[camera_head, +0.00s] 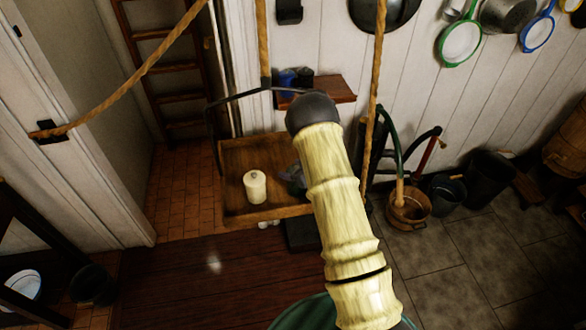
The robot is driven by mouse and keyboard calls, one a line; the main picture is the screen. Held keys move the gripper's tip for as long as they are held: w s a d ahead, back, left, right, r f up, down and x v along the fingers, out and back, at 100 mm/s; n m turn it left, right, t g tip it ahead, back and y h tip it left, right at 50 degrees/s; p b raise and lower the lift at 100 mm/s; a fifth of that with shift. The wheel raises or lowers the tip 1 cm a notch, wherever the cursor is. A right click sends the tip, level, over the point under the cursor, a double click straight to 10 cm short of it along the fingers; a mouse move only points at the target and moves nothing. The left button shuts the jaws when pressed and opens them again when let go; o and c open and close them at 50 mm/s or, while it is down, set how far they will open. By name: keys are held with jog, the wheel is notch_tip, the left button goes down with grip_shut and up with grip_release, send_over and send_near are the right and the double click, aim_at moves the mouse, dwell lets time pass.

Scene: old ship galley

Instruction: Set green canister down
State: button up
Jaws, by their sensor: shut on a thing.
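A dark green thing, which looks like the green canister (295,186), shows just left of my arm, over the right part of a wooden tray (234,153) hung on ropes. My arm covers most of it. A small grey part of my gripper (293,168) seems to show at its top; the fingertips are hidden. My gripper is shut on the canister. Whether the canister touches the tray cannot be told.
A cream lidded canister (255,187) stands in the tray, left of the green one. Ropes (374,95) run up beside my arm. A wall shelf (330,88) is behind. A wooden bucket (408,207) stands to the right. The tray's left part is clear.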

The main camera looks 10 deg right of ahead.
jog(key=shift+f, duration=0.15)
jog(key=o, duration=1.3)
jog(key=shift+r, duration=0.25)
jog(key=shift+s+d, duration=0.2)
jog(key=shift+s, duration=0.05)
jog(key=b+v, duration=0.3)
jog(key=v, duration=0.8)
jog(key=shift+s+r, duration=0.1)
jog(key=shift+s, duration=0.1)
